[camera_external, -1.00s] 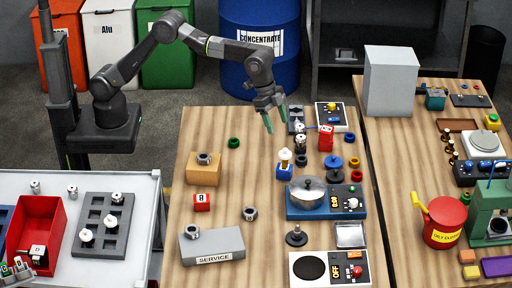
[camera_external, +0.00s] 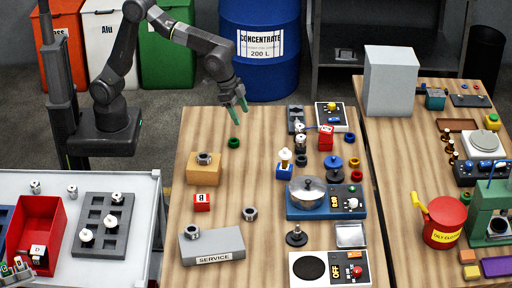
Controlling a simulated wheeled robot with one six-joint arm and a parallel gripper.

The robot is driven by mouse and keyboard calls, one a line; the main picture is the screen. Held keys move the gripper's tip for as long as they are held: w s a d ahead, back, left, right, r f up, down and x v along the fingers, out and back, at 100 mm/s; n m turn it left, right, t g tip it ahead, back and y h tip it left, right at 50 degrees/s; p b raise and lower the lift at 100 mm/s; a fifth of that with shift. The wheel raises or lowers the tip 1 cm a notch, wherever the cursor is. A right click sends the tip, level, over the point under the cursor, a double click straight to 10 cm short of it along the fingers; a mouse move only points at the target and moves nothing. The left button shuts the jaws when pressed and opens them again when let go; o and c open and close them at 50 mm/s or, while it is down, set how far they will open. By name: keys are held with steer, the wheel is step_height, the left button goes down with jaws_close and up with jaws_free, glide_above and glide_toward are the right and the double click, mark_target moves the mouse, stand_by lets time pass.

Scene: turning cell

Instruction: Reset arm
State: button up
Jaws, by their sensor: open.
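My gripper (camera_external: 238,105) has green fingertips and is open and empty. It hangs above the far left part of the wooden table (camera_external: 225,268), above and just behind a small green ring (camera_external: 234,142). The arm reaches out from its dark mount at the left, with the elbow bent upward. Nothing is between the fingers.
Below stand a cardboard-coloured block (camera_external: 204,172), a red cube (camera_external: 202,202), a grey SERVICE block (camera_external: 212,246) and a pot on a blue hot plate (camera_external: 307,193). A blue drum (camera_external: 260,75) is behind the table. The table's left middle has free room.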

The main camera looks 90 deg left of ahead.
steer(key=s+a+f+n+b, duration=0.1)
steer(key=s+a+f, duration=0.1)
steer(key=s+a, duration=0.35)
steer(key=s+a+f+n+b, duration=0.1)
steer(key=s+a+f+n, duration=0.1)
steer(key=s, duration=0.7)
step_height(320, 180, down, 7)
steer(key=shift+r+t+y+p, duration=0.2)
steer(key=shift+t+y+p, duration=0.1)
steer(key=shift+y+p, duration=0.1)
steer(key=shift+d, duration=0.1)
stand_by(0.4)
